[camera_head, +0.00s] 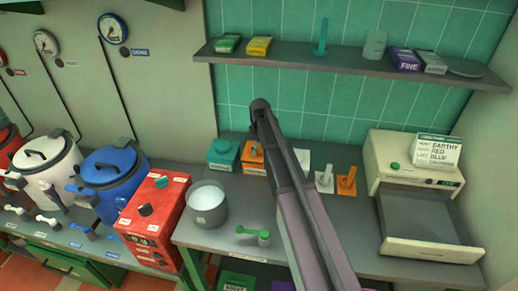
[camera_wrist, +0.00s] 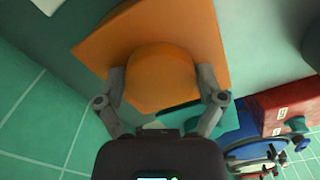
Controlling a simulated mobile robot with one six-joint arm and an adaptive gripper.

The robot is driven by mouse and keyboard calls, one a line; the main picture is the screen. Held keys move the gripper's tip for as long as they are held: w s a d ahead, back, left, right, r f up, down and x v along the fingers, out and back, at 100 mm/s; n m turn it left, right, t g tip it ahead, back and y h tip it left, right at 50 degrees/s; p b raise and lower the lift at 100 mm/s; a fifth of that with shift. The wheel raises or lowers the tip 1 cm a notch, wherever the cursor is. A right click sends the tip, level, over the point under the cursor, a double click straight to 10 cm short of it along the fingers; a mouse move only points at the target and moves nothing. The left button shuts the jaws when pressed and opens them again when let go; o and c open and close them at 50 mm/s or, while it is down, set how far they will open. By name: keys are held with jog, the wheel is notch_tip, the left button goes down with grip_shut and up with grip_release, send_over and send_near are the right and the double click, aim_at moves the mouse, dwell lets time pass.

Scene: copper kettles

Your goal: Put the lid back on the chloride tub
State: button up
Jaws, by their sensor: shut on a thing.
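An orange tub (camera_head: 252,158) stands at the back of the bench, partly hidden by my arm; its label is too small to read. In the wrist view my gripper (camera_wrist: 165,90) is shut on the rounded knob of an orange lid (camera_wrist: 160,80). A broad flat orange surface (camera_wrist: 110,42) spreads around the knob. In the head view the gripper is mostly hidden behind my arm, at the orange tub. I cannot tell whether the lid is seated on the tub or just above it.
A teal tub (camera_head: 222,154) stands close to the left of the orange one. A grey pot (camera_head: 207,207) with white contents and a green scoop (camera_head: 260,236) are in front. A red box (camera_head: 153,220) is left; a beige machine (camera_head: 412,165) is right. A shelf (camera_head: 340,62) hangs above.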

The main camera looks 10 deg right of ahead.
jog(key=shift+f+b, duration=0.55)
dwell(0.9)
jog(key=o, duration=0.8)
jog(key=shift+o, duration=0.2)
